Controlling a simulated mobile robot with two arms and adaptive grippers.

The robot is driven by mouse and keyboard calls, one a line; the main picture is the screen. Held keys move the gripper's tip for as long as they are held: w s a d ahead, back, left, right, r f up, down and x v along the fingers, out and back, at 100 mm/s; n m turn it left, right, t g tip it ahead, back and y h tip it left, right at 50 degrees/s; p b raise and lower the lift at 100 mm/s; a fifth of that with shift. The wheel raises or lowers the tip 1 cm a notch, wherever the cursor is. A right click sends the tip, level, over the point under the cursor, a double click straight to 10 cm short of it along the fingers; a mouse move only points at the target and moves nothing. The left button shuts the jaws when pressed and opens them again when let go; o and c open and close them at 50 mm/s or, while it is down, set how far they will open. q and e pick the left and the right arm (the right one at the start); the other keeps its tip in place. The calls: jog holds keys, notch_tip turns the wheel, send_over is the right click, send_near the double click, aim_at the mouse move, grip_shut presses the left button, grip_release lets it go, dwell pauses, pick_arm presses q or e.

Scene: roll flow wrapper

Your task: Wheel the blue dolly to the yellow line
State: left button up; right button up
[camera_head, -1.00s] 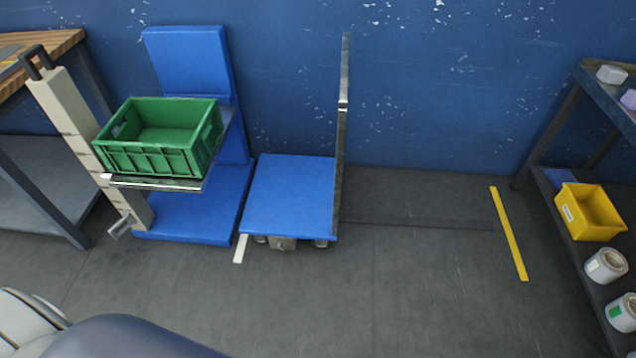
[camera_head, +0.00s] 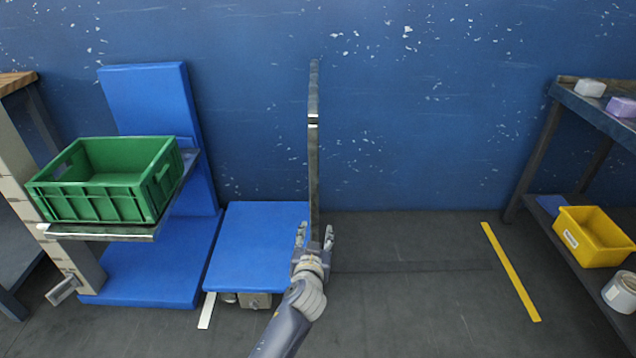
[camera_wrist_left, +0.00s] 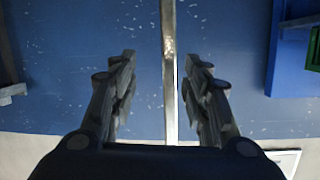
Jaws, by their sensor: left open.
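The blue dolly (camera_head: 262,240) stands on the floor, its flat blue deck to the left of its upright metal handle (camera_head: 313,150). The yellow line (camera_head: 510,272) lies on the floor to the right, with a gap of bare floor between. My left gripper (camera_head: 314,236) is open in front of the handle's lower part, hiding it and the deck's right front corner. In the left wrist view the handle (camera_wrist_left: 168,60) runs between the two open fingers of my left gripper (camera_wrist_left: 162,78); I see no contact. My right gripper is not in view.
A short white line (camera_head: 207,310) lies by the dolly's left front. A shelf (camera_head: 580,240) with a yellow bin (camera_head: 592,237) stands right. A blue wall closes the back.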

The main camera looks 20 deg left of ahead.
aim_at(314, 171)
pick_arm(q)
notch_tip(314, 171, up, 12)
jog(key=w+a+n+t+y+b, duration=0.1)
jog(key=w+n+t+y+b, duration=0.1)
jog(key=w+t+b, duration=0.1)
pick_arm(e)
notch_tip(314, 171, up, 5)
pick_arm(q)
jog(key=x, duration=0.6)
jog(key=b+x, duration=0.1)
jog(key=x, duration=0.2)
jog(key=shift+w+a+f, duration=0.1)
jog(key=shift+a+f, duration=0.1)
jog(key=shift+f, duration=0.15)
jog(key=shift+w+a, duration=0.15)
jog(key=shift+w, duration=0.5)
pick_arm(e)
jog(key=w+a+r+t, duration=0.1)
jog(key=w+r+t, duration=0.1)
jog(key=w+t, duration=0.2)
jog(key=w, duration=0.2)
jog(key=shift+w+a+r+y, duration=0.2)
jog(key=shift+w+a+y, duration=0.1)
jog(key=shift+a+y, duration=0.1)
pick_arm(q)
grip_shut()
